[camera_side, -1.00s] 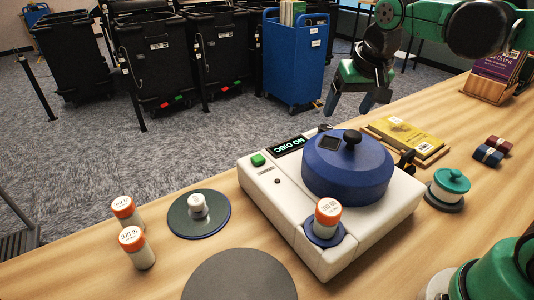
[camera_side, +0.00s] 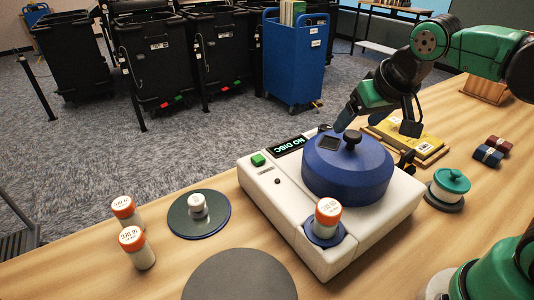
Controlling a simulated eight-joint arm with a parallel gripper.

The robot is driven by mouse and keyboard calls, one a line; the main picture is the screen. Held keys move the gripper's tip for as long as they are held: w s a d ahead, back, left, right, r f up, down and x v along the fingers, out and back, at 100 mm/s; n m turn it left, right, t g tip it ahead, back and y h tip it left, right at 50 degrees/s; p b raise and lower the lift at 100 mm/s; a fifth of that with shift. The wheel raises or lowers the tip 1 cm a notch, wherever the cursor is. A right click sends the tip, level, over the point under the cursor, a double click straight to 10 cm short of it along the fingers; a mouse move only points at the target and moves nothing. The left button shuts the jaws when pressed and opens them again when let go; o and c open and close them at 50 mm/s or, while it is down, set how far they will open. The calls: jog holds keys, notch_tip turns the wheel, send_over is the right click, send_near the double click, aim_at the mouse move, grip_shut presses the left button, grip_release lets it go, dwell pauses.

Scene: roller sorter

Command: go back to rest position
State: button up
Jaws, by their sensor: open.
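My gripper (camera_side: 378,122) is open and empty. It hangs at the upper right, in the picture just above and behind the blue round lid (camera_side: 348,178) with its black knob (camera_side: 352,137). The lid sits on a white machine (camera_side: 290,215) whose display (camera_side: 289,146) reads NO DISC. My gripper overlaps part of the yellow book (camera_side: 415,135) behind the machine. I cannot tell exactly how high the fingers are above the lid.
An orange-capped bottle (camera_side: 327,218) stands on the machine's front corner. Two more bottles (camera_side: 124,211) (camera_side: 137,248) stand at the left. A disc with a white knob (camera_side: 200,217), a grey round mat (camera_side: 240,277) and a teal-lidded pot (camera_side: 450,187) are on the table.

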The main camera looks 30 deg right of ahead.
jog(key=shift+w+f, duration=0.15)
jog(key=shift+f, duration=0.2)
jog(key=shift+w+d+r+m+g, duration=0.15)
jog(key=shift+w+d+m+g, duration=0.1)
jog(key=shift+w, duration=0.2)
jog(key=shift+w+d+r+m+g, duration=0.1)
jog(key=shift+w+r+m+g, duration=0.1)
jog(key=shift+w, duration=0.2)
jog(key=shift+w+d+r+m+g, duration=0.15)
jog(key=shift+w+d+m, duration=0.1)
jog(key=shift+w, duration=0.2)
jog(key=shift+w+d+r+m+g, duration=0.1)
jog(key=shift+w+d+m+g, duration=0.15)
jog(key=shift+w, duration=0.3)
jog(key=shift+w+d+m+g, duration=0.15)
jog(key=shift+w+g, duration=0.1)
jog(key=shift+w, duration=0.3)
jog(key=shift+w+d+f+m+g+y, duration=0.1)
jog(key=shift+w+d+m+g, duration=0.15)
jog(key=shift+w, duration=0.3)
jog(key=shift+w+d+f+m+g+y, duration=0.1)
jog(key=shift+w+d+f+m+g, duration=0.15)
jog(key=shift+w, duration=0.3)
jog(key=shift+w+d+m+g+y, duration=0.1)
jog(key=shift+w+d+m+g, duration=0.15)
jog(key=shift+w, duration=0.3)
